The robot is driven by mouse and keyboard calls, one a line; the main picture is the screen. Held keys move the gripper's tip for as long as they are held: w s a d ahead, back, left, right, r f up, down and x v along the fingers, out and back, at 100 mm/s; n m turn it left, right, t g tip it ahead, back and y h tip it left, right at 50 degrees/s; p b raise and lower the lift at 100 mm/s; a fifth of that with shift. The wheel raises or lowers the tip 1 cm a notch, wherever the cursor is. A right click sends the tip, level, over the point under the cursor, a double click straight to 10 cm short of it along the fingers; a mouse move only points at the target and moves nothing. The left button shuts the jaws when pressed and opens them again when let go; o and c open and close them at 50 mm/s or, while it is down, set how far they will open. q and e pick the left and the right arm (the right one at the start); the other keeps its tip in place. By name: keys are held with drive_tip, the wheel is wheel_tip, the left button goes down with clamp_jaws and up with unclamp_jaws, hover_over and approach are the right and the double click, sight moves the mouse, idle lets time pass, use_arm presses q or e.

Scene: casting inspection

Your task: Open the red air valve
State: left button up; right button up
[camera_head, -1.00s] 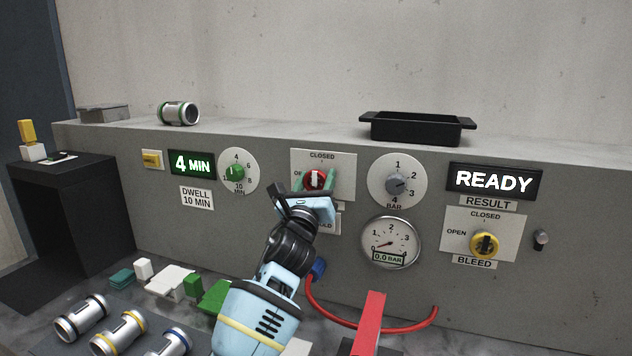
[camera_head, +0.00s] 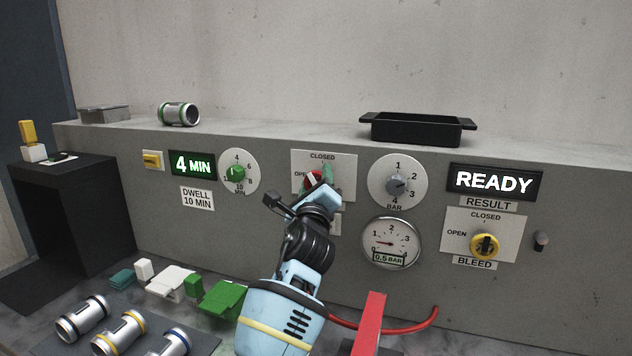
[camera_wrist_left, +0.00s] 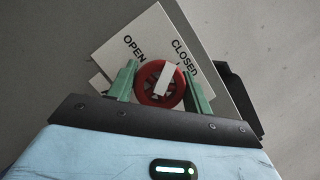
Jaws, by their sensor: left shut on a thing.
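The red air valve (camera_head: 311,181) is a round red knob with a white bar, on a white plate (camera_head: 343,166) marked CLOSED and OPEN. My left gripper (camera_head: 318,182) is at the plate, shut on the knob, and hides part of it and of the OPEN label in the head view. In the left wrist view the red knob (camera_wrist_left: 157,88) sits between the two green fingers (camera_wrist_left: 160,84); its white bar is tilted, pointing between the OPEN and CLOSED words. The pressure gauge (camera_head: 390,243) reads 0.5 BAR. My right gripper is not in view.
The BAR dial (camera_head: 396,182) and the yellow bleed valve (camera_head: 484,245) are right of the red valve. A READY display (camera_head: 494,181) is above the bleed valve. A red hose (camera_head: 420,322) and several cylinders (camera_head: 118,333) lie below. A black tray (camera_head: 417,128) stands on the ledge.

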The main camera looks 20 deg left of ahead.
use_arm(q)
drive_tip(key=n+g, duration=0.1)
drive_tip(key=n, duration=0.1)
drive_tip(key=n+g+y+p, duration=0.1)
drive_tip(key=n, duration=0.2)
drive_tip(key=shift+r+n, duration=0.2)
drive_tip(key=shift+n, duration=0.1)
drive_tip(key=n+g+p, duration=0.1)
drive_tip(key=n, duration=0.1)
drive_tip(key=shift+n+p, duration=0.3)
drive_tip(key=shift+n, duration=0.1)
drive_tip(key=n+g+p, duration=0.1)
drive_tip(key=n, duration=0.1)
drive_tip(key=shift+n, duration=0.4)
drive_tip(key=shift+f+n+g+p, duration=0.2)
drive_tip(key=shift+n+g+p, duration=0.15)
drive_tip(key=shift+n, duration=0.25)
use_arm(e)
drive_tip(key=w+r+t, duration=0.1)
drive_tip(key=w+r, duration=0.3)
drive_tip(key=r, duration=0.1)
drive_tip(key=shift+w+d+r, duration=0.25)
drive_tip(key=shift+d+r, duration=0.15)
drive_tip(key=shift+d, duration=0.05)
use_arm(q)
drive_tip(key=shift+f, duration=0.1)
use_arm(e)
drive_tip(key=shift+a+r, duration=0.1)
